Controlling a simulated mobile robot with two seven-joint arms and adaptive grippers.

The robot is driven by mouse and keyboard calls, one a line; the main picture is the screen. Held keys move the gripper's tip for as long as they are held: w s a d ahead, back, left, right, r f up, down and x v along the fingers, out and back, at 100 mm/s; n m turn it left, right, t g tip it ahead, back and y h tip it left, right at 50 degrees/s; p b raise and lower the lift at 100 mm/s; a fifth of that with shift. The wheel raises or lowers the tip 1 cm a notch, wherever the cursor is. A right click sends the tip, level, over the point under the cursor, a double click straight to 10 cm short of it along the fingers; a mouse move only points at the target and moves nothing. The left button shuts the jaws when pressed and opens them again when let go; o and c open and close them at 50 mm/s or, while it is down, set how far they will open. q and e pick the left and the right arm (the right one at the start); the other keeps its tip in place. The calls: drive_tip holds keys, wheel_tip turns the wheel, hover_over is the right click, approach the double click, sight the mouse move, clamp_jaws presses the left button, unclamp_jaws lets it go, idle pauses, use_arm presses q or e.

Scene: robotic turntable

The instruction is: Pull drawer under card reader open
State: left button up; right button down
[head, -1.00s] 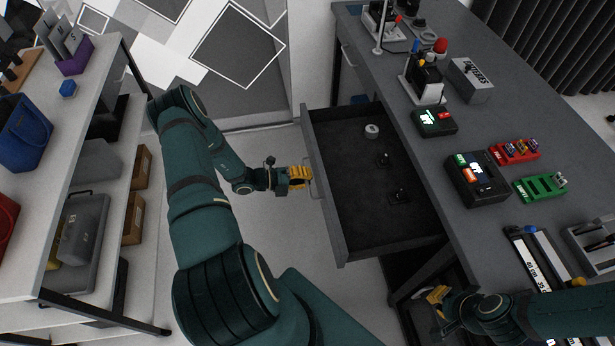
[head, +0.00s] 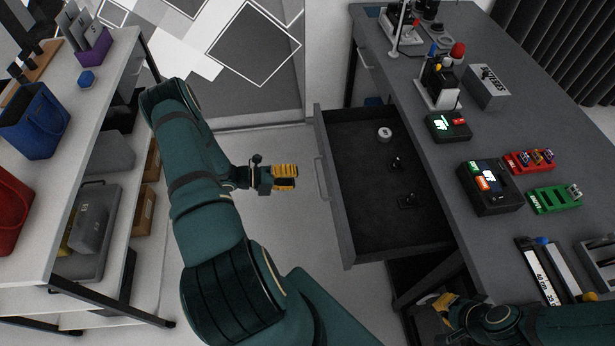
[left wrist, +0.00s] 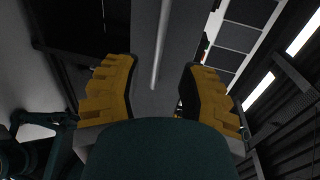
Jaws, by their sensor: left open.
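The dark grey drawer (head: 345,228) stands pulled out to the left from under the table and is open. Its pale bar handle (head: 322,178) is on the front panel; it also shows between the fingers in the left wrist view (left wrist: 160,45). My left gripper (head: 294,177) is open and empty, left of the handle with a small gap. In the left wrist view its yellow fingers (left wrist: 160,90) are wide apart. A black device with lit panels (head: 488,186) and a smaller one (head: 449,126) sit on the tabletop; I cannot tell which is the card reader. My right gripper (head: 446,301) is low by the table's near edge.
The drawer holds a white roll (head: 384,134) and small black items (head: 408,201). The grey table (head: 425,160) carries red and green racks. A shelf (head: 95,110) with bags and cases stands at the left. Open floor lies between shelf and drawer.

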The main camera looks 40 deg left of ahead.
use_arm(q)
drive_tip(key=shift+v, duration=2.05)
